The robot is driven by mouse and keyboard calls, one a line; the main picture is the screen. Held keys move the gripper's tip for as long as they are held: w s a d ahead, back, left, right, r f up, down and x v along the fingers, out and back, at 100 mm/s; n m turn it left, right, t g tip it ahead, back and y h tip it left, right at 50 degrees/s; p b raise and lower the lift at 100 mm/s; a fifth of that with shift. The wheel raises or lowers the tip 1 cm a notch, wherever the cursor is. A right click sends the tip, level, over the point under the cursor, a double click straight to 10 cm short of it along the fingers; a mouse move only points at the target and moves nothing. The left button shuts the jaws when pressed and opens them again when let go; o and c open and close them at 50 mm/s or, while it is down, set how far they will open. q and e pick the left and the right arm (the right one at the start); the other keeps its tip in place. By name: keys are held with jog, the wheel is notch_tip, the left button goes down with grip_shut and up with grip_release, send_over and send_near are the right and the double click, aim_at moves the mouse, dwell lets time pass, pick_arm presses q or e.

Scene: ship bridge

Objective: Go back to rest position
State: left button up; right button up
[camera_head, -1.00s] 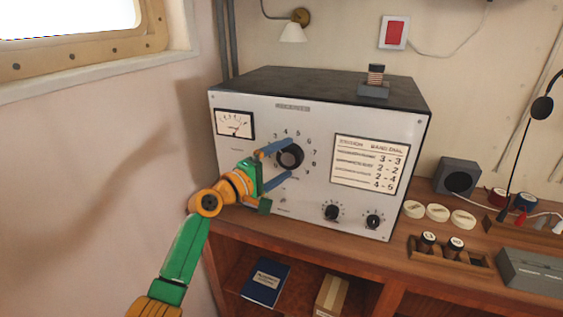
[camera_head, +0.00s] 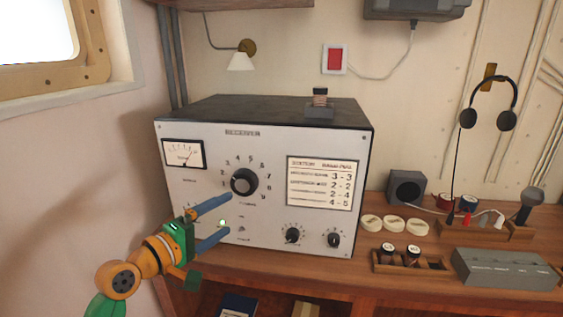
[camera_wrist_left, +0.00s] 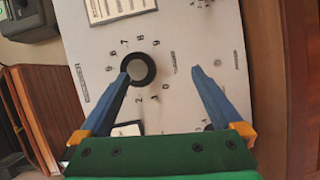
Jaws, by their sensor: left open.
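My left gripper (camera_head: 228,215) is open and empty in front of the lower left of the receiver's pale front panel. Its two blue fingers point at the panel, just below and left of the large black tuning knob (camera_head: 244,181), and are apart from it in the head view. In the left wrist view the open fingers (camera_wrist_left: 161,72) frame bare panel, with the knob (camera_wrist_left: 138,69) behind the left fingertip. My right gripper is not in view.
The receiver (camera_head: 225,150) stands on a wooden desk (camera_head: 340,268) with a frequency card (camera_head: 322,183) and two small knobs.

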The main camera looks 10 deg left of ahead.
pick_arm(q)
jog(key=s+d+f+m+g+y, duration=0.1)
jog(key=s+d+f+m+g, duration=0.15)
jog(key=f, duration=0.45)
jog(key=s+d+f+m+g+y, duration=0.1)
jog(key=s+d+f+m+g, duration=0.2)
jog(key=f, duration=0.4)
jog(key=s+a+f+m+g+y, duration=0.1)
jog(key=s+f+m+g+y, duration=0.15)
jog(key=s+f, duration=0.4)
jog(key=s+f+m+g+y, duration=0.1)
jog(key=s+f+m+g, duration=0.15)
jog(key=s, duration=0.75)
jog(key=s+a+f+m+g+y, duration=0.1)
jog(key=s+f+m+g+y, duration=0.15)
jog(key=s+f, duration=0.4)
jog(key=s+f+m+h, duration=0.1)
jog(key=s+f, duration=0.3)
jog(key=f, duration=1.2)
jog(key=s+a+f+g, duration=0.1)
jog(key=s+a+f, duration=0.1)
jog(key=s+f, duration=0.7)
jog(key=s, duration=0.2)
jog(key=shift+s+a+f, duration=0.15)
jog(key=shift+s+f, duration=0.05)
jog(key=shift+s, duration=0.2)
